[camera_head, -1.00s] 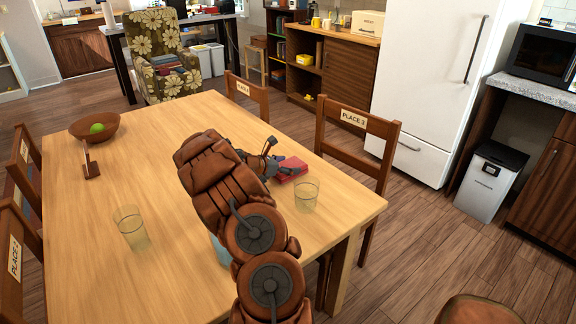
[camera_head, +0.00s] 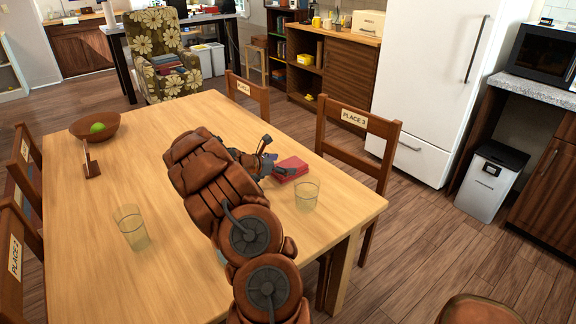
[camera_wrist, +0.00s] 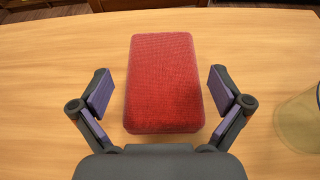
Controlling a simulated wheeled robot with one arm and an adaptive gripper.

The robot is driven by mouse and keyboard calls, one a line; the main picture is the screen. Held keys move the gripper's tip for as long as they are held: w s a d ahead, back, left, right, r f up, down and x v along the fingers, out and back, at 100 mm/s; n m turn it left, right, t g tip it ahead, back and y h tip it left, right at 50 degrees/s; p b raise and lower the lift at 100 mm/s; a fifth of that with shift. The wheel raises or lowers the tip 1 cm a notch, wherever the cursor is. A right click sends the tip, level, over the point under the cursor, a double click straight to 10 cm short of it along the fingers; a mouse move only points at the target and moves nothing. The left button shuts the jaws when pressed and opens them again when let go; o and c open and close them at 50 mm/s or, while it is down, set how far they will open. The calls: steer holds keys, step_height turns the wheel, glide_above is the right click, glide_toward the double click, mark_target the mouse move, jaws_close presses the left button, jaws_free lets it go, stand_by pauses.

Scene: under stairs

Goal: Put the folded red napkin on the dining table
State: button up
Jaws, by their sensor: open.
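The folded red napkin (camera_head: 291,168) lies on the wooden dining table (camera_head: 160,200), near its right edge in front of the chair marked PLACE 3. In the wrist view the napkin (camera_wrist: 164,82) is a thick red block resting on the table top. My gripper (camera_head: 275,165) is just left of the napkin in the head view. In the wrist view my gripper (camera_wrist: 160,92) is open, with one finger on each side of the napkin's near half and a gap on both sides. It holds nothing.
A clear glass (camera_head: 307,196) stands close to the napkin on the table; it shows at the right edge of the wrist view (camera_wrist: 300,118). Another glass (camera_head: 131,228), a napkin holder (camera_head: 91,162) and a brown bowl (camera_head: 94,127) with a green fruit stand further left. Chairs surround the table.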

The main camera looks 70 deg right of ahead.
steer(key=v, duration=0.9)
steer(key=shift+w+a+r, duration=0.15)
steer(key=shift+a, duration=0.2)
steer(key=shift+a+r, duration=0.2)
steer(key=shift+r, duration=0.1)
steer(key=s+a+r+m+t+y+p, duration=0.15)
steer(key=a+r+m, duration=0.35)
steer(key=a, duration=0.5)
steer(key=s+a+r+m+y+p, duration=0.25)
steer(key=a+r, duration=0.45)
steer(key=a, duration=0.4)
steer(key=s+a+r+m+t+y+p, duration=0.1)
steer(key=s+a, duration=0.3)
steer(key=a, duration=0.7)
steer(key=s+a+r+m+t+y+p, duration=0.1)
steer(key=s+a+m+y+p, duration=0.1)
steer(key=a, duration=1)
steer(key=s+a+r+m+t+y+p, duration=0.1)
steer(key=s+a, duration=0.5)
steer(key=a, duration=0.6)
steer(key=r+y+p, duration=0.1)
steer(key=y+p, duration=0.1)
steer(key=y, duration=0.1)
steer(key=shift+y, duration=0.4)
